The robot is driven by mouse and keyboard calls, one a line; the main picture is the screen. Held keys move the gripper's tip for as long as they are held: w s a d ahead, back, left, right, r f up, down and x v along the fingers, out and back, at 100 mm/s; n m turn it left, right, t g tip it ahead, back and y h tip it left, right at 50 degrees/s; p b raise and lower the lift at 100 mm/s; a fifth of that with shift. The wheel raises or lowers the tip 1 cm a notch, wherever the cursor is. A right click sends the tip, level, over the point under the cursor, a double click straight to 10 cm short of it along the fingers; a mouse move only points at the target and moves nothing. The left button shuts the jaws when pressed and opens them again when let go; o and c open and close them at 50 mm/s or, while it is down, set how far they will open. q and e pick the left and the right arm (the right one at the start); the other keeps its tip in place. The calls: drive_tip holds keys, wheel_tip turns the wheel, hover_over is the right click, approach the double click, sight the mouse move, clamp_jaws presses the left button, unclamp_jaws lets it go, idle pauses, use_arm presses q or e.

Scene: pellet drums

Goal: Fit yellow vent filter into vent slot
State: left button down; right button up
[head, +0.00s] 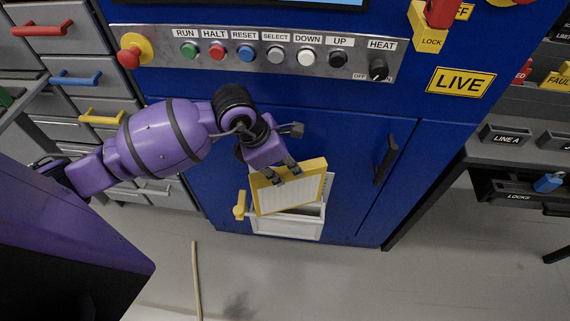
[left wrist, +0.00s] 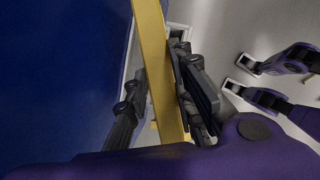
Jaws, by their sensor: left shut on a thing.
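The yellow vent filter (head: 291,195) has a yellow frame and a pale ribbed face. My left gripper (head: 285,176) is shut on its upper edge and holds it tilted in front of the cabinet. In the left wrist view the filter (left wrist: 160,75) shows edge-on as a yellow bar between the dark fingers of the left gripper (left wrist: 157,80). The vent slot's white frame (head: 285,230) is low on the blue cabinet. The filter overlaps the frame and hides much of its opening; I cannot tell whether they touch. My right gripper is not identifiable in either view.
A yellow latch (head: 239,206) stands at the frame's left side. The blue cabinet (head: 340,135) has a dark handle (head: 386,160) to the right and a button panel (head: 270,57) above. Grey drawers (head: 50,45) stand at left. A thin pale strip (head: 196,280) lies on the otherwise clear floor.

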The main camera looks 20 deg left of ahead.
use_arm(q)
drive_tip(key=c, duration=1.5)
unclamp_jaws()
drive_tip(key=shift+d+p+v, duration=0.1)
drive_tip(key=shift+p+v, duration=0.15)
drive_tip(key=shift+v, duration=3.05)
drive_tip(key=shift+d+p+v, duration=0.15)
drive_tip(key=shift+p+v, duration=0.05)
drive_tip(key=shift+v, duration=3.05)
drive_tip(key=shift+w+r, duration=0.15)
drive_tip(key=shift+w, duration=0.1)
